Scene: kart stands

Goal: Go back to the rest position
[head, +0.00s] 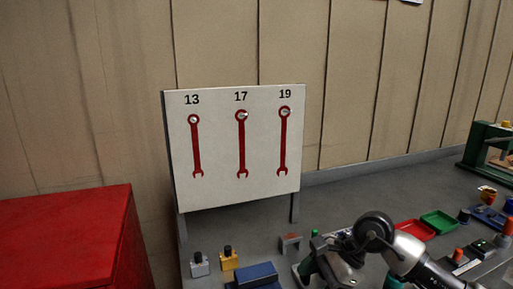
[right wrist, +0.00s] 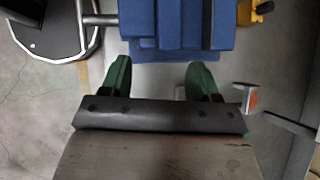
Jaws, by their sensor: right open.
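My right arm comes in from the lower right of the head view, and its gripper is near the bottom edge, low over the grey bench and partly hidden by the arm. In the right wrist view my right gripper (right wrist: 160,78) has its two green fingers wide apart with nothing between them. A blue block-like object (right wrist: 175,25) lies beyond the fingertips; it also shows in the head view (head: 256,275). My left gripper is not in view.
A white board (head: 218,150) with red wrench shapes under 13, 17 and 19 stands behind. A red cabinet (head: 65,235) is at left. Yellow (head: 229,262) and grey (head: 199,266) blocks are near the blue object. Red (head: 414,231) and green (head: 440,222) trays lie right of my arm.

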